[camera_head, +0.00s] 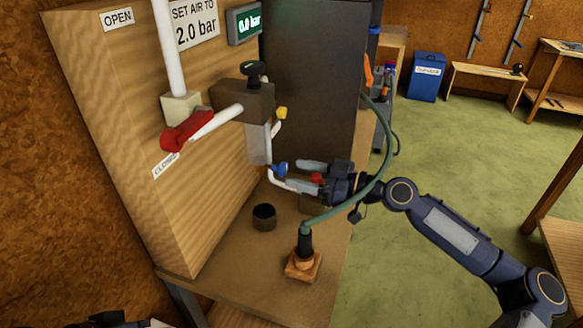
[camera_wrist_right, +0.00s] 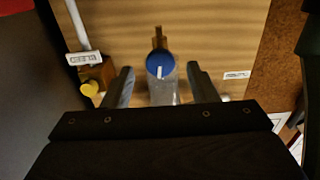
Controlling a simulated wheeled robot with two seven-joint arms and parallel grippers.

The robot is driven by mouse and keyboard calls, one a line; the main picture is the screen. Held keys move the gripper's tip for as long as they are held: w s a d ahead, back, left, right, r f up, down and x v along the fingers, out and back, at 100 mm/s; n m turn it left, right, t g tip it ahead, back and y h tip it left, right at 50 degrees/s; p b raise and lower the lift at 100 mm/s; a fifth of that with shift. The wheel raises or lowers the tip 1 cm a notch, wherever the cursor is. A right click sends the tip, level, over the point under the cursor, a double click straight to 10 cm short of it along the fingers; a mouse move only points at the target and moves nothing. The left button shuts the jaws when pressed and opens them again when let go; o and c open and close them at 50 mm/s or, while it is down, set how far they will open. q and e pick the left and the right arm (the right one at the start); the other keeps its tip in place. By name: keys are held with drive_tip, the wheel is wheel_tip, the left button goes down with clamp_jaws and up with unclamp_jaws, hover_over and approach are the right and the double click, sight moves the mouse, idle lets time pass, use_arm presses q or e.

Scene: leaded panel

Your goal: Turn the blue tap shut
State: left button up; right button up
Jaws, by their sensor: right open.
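The blue tap (camera_head: 280,169) is a small round knob low on the panel's pipework. In the right wrist view the blue tap (camera_wrist_right: 160,66) faces me, with a white mark on its face and a greyish part below it. My right gripper (camera_head: 296,176) comes in from the right with its fingertips close to the tap. In the right wrist view its open fingers (camera_wrist_right: 163,86) stand to the left and right of the knob, with a gap on each side. I cannot tell whether the fingertips reach past its face. My left gripper does not clearly show.
A red lever (camera_head: 187,131) sits by the CLOSED label. A yellow knob (camera_head: 281,113) and a black knob (camera_head: 256,68) are above the tap. A black cup (camera_head: 264,216) and an orange-brown base (camera_head: 303,265) with a green hose (camera_head: 388,150) stand on the bench.

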sight(279, 169)
drive_tip(key=shift+x, duration=1.25)
drive_tip(key=c, duration=1)
drive_tip(key=shift+o, duration=0.2)
